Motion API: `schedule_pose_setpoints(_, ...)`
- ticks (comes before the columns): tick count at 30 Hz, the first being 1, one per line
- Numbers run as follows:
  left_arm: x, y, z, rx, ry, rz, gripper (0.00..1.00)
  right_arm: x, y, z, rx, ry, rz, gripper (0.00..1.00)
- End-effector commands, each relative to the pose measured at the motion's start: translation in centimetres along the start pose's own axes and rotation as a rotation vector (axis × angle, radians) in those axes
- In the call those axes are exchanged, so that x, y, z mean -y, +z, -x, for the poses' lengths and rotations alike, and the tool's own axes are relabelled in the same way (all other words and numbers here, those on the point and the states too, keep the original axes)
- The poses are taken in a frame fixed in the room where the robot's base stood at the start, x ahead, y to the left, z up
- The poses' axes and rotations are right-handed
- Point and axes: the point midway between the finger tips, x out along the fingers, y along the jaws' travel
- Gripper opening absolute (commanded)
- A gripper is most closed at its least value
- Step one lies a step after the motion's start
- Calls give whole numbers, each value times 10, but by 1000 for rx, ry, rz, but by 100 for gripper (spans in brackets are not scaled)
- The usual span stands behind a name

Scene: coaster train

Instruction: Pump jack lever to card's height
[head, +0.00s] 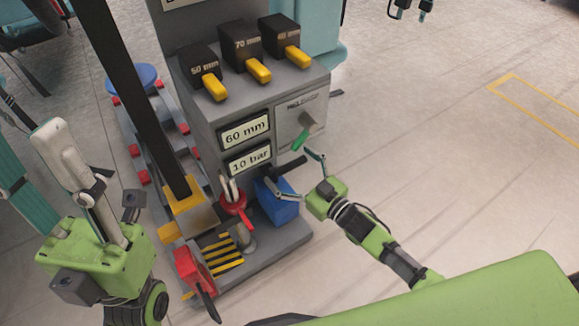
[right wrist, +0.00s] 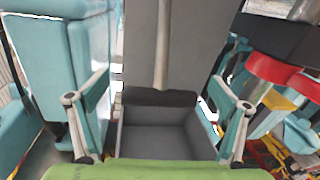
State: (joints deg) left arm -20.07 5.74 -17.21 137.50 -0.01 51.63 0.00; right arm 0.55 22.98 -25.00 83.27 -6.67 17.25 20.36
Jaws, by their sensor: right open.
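The card reading "60 mm" (head: 245,131) is on the front of the grey machine, above a "10 bar" card (head: 249,159). A blue block (head: 278,206) stands low at the machine's front, with a dark bar (head: 284,186) above it that may be the jack lever; I cannot be sure. My right gripper (head: 302,176) is open beside that bar, its fingers apart. In the right wrist view nothing is clasped between its fingers (right wrist: 160,105); a grey recess and a grey rod (right wrist: 162,45) lie beyond.
A red round part (head: 233,203) and a red block with a black handle (head: 192,270) stand on the machine's base. Black blocks with yellow tabs (head: 259,71) top the machine. The floor at right is clear.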

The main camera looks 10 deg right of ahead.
Motion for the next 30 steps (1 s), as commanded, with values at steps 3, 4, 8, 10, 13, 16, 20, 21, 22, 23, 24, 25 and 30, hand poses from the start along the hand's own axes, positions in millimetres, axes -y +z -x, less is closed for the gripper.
schedule_pose_setpoints(3,0,0,0,-1,0,0,40,0,0,-1,1,0,0,92)
schedule_pose_setpoints(4,0,0,0,0,0,0,40,0,0,-1,1,0,0,92)
schedule_pose_setpoints(8,0,0,0,0,0,0,40,0,0,0,1,0,0,85)
schedule_pose_setpoints(10,0,0,0,0,0,0,40,0,0,0,0,0,0,66)
schedule_pose_setpoints(13,0,0,0,1,0,1,40,0,0,0,0,0,-1,40)
schedule_pose_setpoints(16,0,0,0,1,0,1,40,0,1,0,1,0,-1,37)
schedule_pose_setpoints(20,0,0,-2,1,0,1,40,4,13,13,3,1,-4,37)
schedule_pose_setpoints(21,0,1,6,1,0,1,40,6,23,18,-10,2,-4,37)
schedule_pose_setpoints(22,0,2,11,-1,0,1,40,7,27,20,-25,4,-1,37)
schedule_pose_setpoints(23,0,2,15,-1,0,1,40,8,29,22,-37,5,0,37)
schedule_pose_setpoints(24,0,4,19,0,1,1,40,9,32,24,-53,6,2,37)
schedule_pose_setpoints(25,0,5,22,0,1,0,40,9,33,26,-64,7,4,37)
schedule_pose_setpoints(30,0,8,22,-5,8,-1,40,12,44,40,-91,12,6,37)
